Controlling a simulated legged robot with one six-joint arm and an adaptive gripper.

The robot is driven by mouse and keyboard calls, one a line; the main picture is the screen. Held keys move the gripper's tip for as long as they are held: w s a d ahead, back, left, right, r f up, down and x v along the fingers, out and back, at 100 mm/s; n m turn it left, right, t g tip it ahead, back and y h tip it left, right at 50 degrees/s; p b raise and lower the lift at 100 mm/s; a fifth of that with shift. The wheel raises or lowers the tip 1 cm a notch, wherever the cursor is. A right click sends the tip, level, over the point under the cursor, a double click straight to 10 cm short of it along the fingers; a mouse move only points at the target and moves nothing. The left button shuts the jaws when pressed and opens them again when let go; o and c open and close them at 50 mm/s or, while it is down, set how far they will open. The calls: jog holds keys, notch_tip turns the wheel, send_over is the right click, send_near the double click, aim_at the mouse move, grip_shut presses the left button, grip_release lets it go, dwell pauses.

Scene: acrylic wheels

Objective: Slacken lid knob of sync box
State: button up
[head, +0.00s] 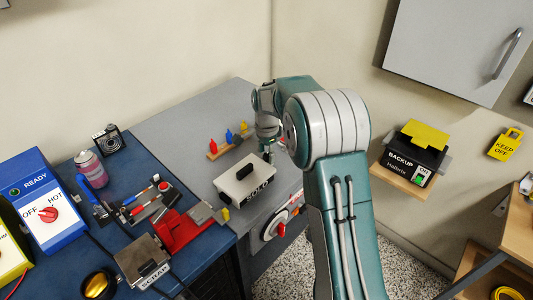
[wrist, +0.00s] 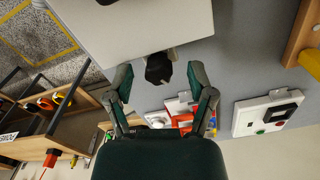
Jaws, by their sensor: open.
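A pale box (head: 245,184) with a black handle on its lid stands on the grey bench, its front label hard to read. I cannot confirm from the label that it is the sync box. In the wrist view a pale box surface (wrist: 135,25) fills the top, with a black knob (wrist: 158,68) sticking out from its edge. My gripper (wrist: 159,72) is open, with one finger on each side of the knob and visible gaps to both. In the head view my gripper (head: 268,152) is low by the far right edge of the pale box, partly hidden by my arm.
A second, metal box (head: 141,260) stands on the blue bench, near a red holder (head: 187,230). A small rack with coloured pegs (head: 229,140) stands behind the pale box. A red rotary switch (head: 280,231) is on the bench front. A backup unit (head: 413,155) sits on a right-hand shelf.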

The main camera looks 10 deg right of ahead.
grip_shut()
jog(key=shift+f, duration=0.1)
jog(key=n, duration=0.4)
jog(key=shift+s+n, duration=0.1)
jog(key=shift+n, duration=0.2)
dwell(0.3)
grip_release()
jog(key=shift+f, duration=0.1)
jog(key=shift+r, duration=0.2)
